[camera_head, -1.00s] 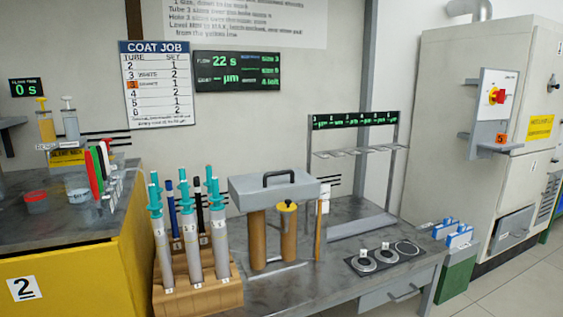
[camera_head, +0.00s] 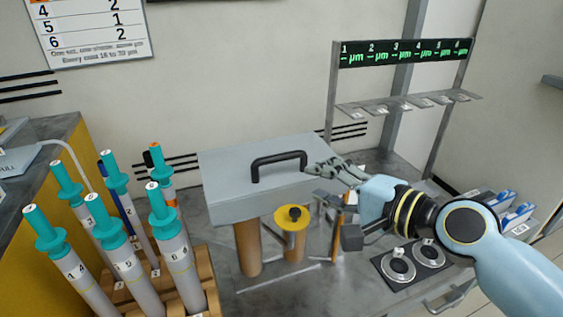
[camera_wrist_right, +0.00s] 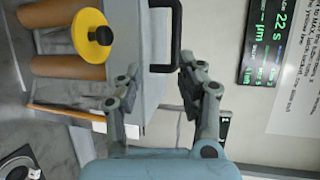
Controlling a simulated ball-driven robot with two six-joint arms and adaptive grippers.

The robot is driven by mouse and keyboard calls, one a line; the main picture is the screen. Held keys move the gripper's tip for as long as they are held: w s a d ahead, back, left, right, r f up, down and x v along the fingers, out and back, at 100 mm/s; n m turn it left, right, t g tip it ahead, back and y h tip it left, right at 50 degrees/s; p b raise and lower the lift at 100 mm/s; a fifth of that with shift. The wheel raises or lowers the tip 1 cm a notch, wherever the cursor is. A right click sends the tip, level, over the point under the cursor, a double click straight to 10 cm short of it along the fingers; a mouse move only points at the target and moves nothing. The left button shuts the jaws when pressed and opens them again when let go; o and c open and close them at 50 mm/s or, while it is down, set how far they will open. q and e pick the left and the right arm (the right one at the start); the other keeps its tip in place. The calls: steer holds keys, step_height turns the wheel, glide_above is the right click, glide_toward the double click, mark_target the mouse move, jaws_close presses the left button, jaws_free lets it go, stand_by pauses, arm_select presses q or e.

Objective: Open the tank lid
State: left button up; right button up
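The tank's grey lid (camera_head: 225,185) is a flat box with a black bar handle (camera_head: 278,160) on top. It lies level above brown upright cylinders (camera_head: 248,250). My right gripper (camera_head: 322,184) is at the lid's right end, just right of the handle. In the right wrist view its fingers (camera_wrist_right: 160,74) are spread with nothing between them. The handle (camera_wrist_right: 178,35) is just beyond the fingertips there, nearer the right finger; I cannot tell if they touch. The lid (camera_wrist_right: 150,90) lies on the left. My left gripper is not in view.
A yellow-capped container (camera_head: 294,215) stands under the lid's front edge. A wooden rack (camera_head: 205,275) of several teal-topped tubes stands at left. A dark plate with round rings (camera_head: 398,265) lies at right. A metal stand with a display (camera_head: 405,52) is behind.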

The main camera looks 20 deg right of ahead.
mark_target(281, 160)
steer(key=shift+t+y, duration=0.3)
steer(key=x, duration=0.3)
steer(key=r+x, duration=0.1)
steer(key=x, duration=0.3)
steer(key=b+x, duration=0.1)
steer(key=x, duration=0.2)
steer(key=shift+w+a+r, duration=0.3)
steer(key=shift+a+r, duration=0.05)
steer(key=shift+a, duration=0.15)
steer(key=shift+c, duration=0.2)
jaws_close()
